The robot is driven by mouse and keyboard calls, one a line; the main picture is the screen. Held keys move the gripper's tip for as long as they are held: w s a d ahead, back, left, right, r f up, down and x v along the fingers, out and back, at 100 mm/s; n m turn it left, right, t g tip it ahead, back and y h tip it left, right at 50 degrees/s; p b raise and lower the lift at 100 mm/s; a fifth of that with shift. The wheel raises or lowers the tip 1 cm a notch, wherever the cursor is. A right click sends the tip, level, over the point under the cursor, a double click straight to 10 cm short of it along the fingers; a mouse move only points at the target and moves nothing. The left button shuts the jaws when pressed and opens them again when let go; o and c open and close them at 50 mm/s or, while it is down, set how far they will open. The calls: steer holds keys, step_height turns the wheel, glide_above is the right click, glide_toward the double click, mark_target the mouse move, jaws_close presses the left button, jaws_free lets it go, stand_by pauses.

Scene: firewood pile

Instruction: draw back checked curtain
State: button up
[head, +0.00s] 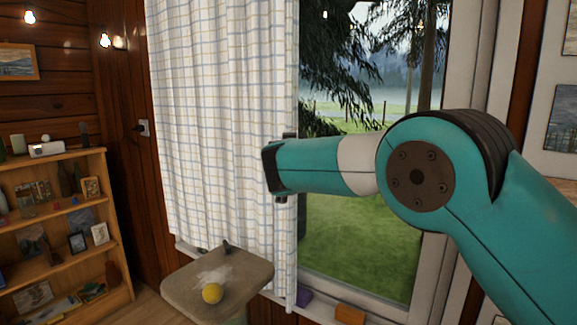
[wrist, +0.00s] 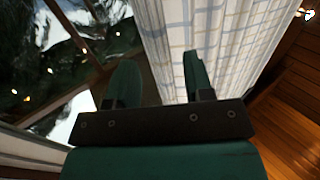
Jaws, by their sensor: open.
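The checked curtain (head: 215,120), white with blue and tan lines, hangs in folds over the left part of the window (head: 372,120). Its right edge hangs free beside bare glass. My gripper (head: 277,167) is at that right edge, about halfway down the curtain; its fingers are mostly hidden in the head view. In the wrist view my gripper (wrist: 158,65) is open, one finger in front of the glass and the other in front of the curtain (wrist: 172,30). The curtain's edge shows between the fingers. I cannot tell whether they touch the cloth.
A purple block (head: 304,297) and an orange block (head: 350,314) lie on the sill. A wooden bookshelf (head: 62,215) stands at the left. The glass right of the curtain is uncovered.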

steer(key=s+b, duration=0.4)
steer(key=s, duration=1)
steer(key=shift+d, duration=0.15)
steer(key=s+d+f+n+g+y+p, duration=0.1)
steer(key=s+d+f+g+p, duration=0.15)
steer(key=s+d+g, duration=0.3)
steer(key=s+d+f+n+g+y+p, duration=0.1)
steer(key=s+d+f+g, duration=0.3)
steer(key=s+d, duration=0.15)
steer(key=s+d+f+n+g+y+p, duration=0.1)
steer(key=s+g, duration=0.3)
steer(key=s, duration=0.8)
steer(key=s+d+f+n+g+p, duration=0.2)
steer(key=s+d+n+g, duration=0.2)
steer(key=s, duration=0.8)
steer(key=shift+f+y, duration=0.15)
steer(key=shift+y, duration=0.25)
steer(key=shift+g, duration=0.25)
steer(key=shift+c, duration=0.2)
